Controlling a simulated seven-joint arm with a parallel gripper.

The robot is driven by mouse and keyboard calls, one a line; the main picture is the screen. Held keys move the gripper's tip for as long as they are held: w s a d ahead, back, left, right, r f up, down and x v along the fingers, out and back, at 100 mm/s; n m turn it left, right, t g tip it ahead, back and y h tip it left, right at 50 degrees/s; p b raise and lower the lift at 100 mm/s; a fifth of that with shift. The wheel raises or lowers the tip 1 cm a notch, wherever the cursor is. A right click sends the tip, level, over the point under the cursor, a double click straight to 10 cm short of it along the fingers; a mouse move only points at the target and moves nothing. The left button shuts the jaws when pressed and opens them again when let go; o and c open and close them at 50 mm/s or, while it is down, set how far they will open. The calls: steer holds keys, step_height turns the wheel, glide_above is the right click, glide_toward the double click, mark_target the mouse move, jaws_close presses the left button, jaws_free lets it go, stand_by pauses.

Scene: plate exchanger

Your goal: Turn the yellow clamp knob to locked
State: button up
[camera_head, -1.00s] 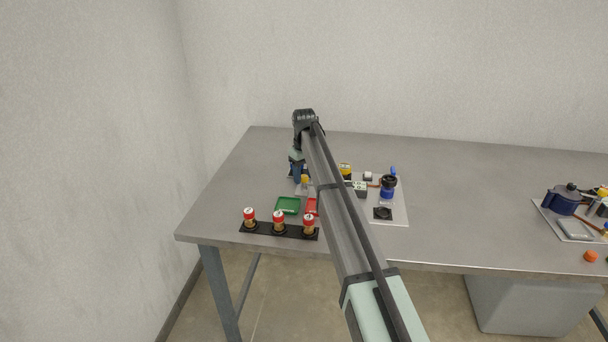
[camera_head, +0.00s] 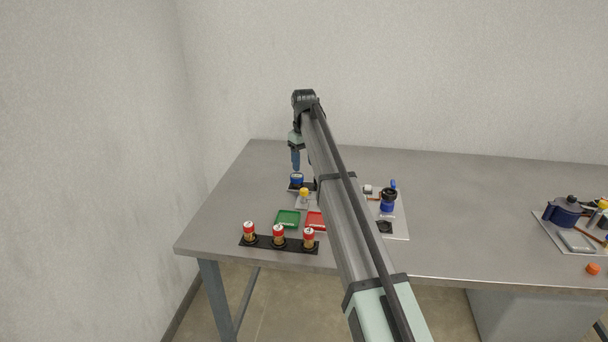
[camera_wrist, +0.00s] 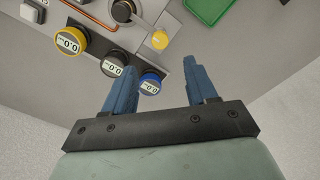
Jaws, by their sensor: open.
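The yellow clamp knob (camera_head: 304,192) stands on a light plate on the bench in the head view. In the wrist view the yellow knob (camera_wrist: 159,41) sits at the end of a pale bar, beyond my fingertips. I cannot tell from its look whether it is locked. My gripper (camera_head: 296,168) hangs above the bench, just above and behind a blue-rimmed gauge (camera_head: 297,180). In the wrist view my gripper (camera_wrist: 161,63) is open and empty, its two blue fingers wide apart. The blue-rimmed gauge (camera_wrist: 150,83) shows between the fingers.
A yellow-rimmed gauge (camera_wrist: 69,42) and a dark-rimmed gauge (camera_wrist: 114,64) line up beside the blue one. A green tray (camera_head: 288,218), a red tray (camera_head: 315,221) and a rack of red-topped cylinders (camera_head: 279,242) lie nearer the front. The bench's left side is clear.

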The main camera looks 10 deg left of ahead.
steer(key=shift+r, duration=1.65)
